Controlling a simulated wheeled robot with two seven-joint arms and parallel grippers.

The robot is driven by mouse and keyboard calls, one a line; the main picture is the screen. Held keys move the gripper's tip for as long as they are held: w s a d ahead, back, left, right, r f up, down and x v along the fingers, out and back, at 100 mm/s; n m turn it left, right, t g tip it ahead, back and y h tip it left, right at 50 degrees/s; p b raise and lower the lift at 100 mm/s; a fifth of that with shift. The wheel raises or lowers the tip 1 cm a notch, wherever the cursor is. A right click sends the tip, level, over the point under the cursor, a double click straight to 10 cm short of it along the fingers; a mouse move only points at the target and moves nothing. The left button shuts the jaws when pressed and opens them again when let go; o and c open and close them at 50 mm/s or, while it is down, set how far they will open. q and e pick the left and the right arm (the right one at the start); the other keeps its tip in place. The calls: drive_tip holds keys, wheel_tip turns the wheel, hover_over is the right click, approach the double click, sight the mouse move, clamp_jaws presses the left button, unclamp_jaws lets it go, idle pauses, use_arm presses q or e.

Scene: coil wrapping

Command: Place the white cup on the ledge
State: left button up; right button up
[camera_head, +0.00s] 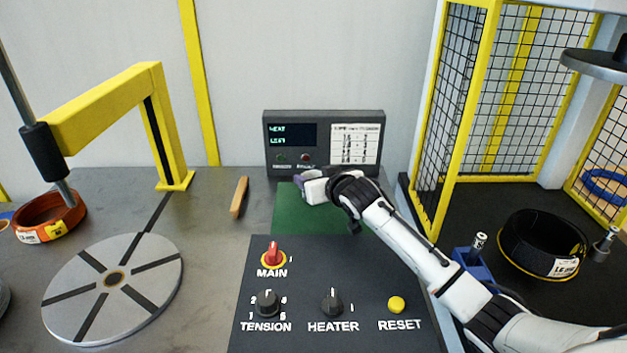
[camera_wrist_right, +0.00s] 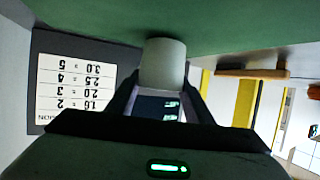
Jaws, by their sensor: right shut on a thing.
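The white cup (camera_wrist_right: 163,66) shows between the fingertips of my right gripper (camera_wrist_right: 160,88) in the right wrist view. The gripper is shut on it. The cup's far end is against or just above the green mat; I cannot tell whether they touch. In the head view my right gripper (camera_head: 303,186) is over the back part of the green mat (camera_head: 290,218), just in front of the display box. The cup is not clearly distinguishable there. I cannot clearly make out which surface is the ledge. My left gripper is not in view.
The dark display box (camera_head: 349,116) stands behind the mat. A wooden-coloured bar (camera_head: 239,197) lies left of the mat. The control panel (camera_head: 300,335) with knobs is in front. A round turntable (camera_head: 75,300) is at left. A yellow mesh cage (camera_head: 455,130) stands at right.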

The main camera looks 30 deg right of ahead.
drive_tip(key=shift+f, duration=0.25)
drive_tip(key=shift+f, duration=0.15)
drive_tip(key=o, duration=1)
drive_tip(key=shift+o, duration=0.2)
